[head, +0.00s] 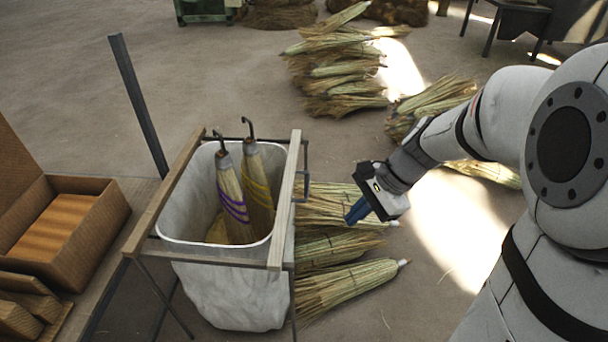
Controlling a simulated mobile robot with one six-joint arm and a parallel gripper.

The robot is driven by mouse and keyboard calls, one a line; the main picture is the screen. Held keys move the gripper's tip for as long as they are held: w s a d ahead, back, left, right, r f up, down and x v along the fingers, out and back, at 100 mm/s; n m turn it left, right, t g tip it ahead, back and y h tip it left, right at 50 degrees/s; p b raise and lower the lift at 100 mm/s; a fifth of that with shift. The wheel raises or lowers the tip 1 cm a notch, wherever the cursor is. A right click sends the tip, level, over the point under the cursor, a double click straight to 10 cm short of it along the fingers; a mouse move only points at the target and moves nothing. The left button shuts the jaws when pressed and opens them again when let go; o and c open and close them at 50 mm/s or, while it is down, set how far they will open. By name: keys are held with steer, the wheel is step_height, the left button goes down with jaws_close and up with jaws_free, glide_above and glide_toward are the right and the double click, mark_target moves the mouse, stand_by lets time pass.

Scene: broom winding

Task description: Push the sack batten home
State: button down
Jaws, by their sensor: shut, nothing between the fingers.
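A white sack (225,290) hangs open in a dark metal frame (215,256). A wooden batten (285,200) lies along the right side of the sack's mouth, and another wooden batten (165,193) lies along the left side. The picture does not show how firmly either one is seated. Two hooked brooms, one with purple binding (232,200) and one with yellow binding (257,185), stand heads down in the sack. My gripper (356,211) is to the right of the right batten, apart from it, with blue fingers shut and empty, pointing down and left.
Several brooms (345,285) lie on the floor right of the frame, under my gripper, with more piles (340,70) behind. A cardboard box (95,225) and wooden blocks (22,305) sit on a bench at left. A dark post (138,105) rises behind the frame's left side.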

steer(key=w+a+f+m+y+b, duration=0.2)
steer(key=w+f+m+y+b, duration=0.15)
steer(key=w+f+m, duration=0.5)
steer(key=a+f+n+b, duration=0.2)
steer(key=a+f+b, duration=0.2)
steer(key=a+f, duration=0.3)
steer(key=s+a, duration=0.1)
steer(key=a, duration=0.2)
steer(key=shift+a+f+t+b, duration=0.3)
steer(key=shift+a+f, duration=0.05)
steer(key=shift+a, duration=0.05)
steer(key=shift+w, duration=0.1)
